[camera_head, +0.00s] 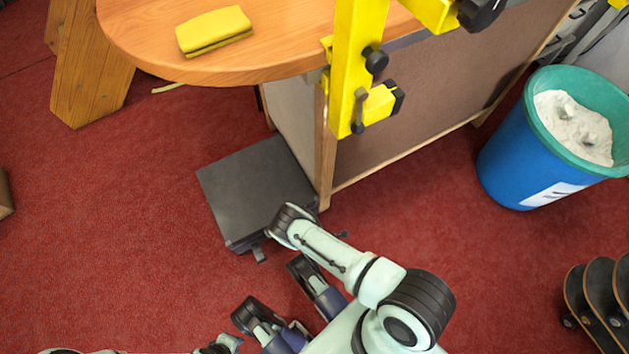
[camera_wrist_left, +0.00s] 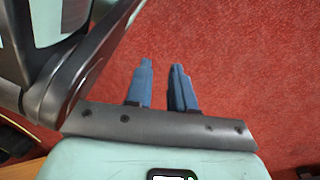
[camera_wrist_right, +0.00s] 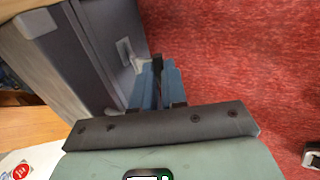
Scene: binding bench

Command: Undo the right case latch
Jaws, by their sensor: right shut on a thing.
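A dark grey case (camera_head: 245,185) lies on the red carpet beside the bench leg. A small dark latch tab (camera_head: 260,254) hangs out from its front edge in the head view. In the right wrist view the case (camera_wrist_right: 98,40) fills the upper left, with a pale fitting (camera_wrist_right: 125,52) on its side. My right gripper (camera_wrist_right: 157,75) is shut on a dark latch (camera_wrist_right: 157,63) standing out beside that side. My arm hides this grip in the head view. My left gripper (camera_wrist_left: 161,75) is open and empty, with only carpet beyond its fingers.
The wooden bench (camera_head: 270,52) stands behind the case, with a yellow cloth-like block (camera_head: 213,30) on top and a yellow clamp frame (camera_head: 352,70) at its edge. A blue bin (camera_head: 515,165) and dark boards (camera_head: 600,295) stand at the right.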

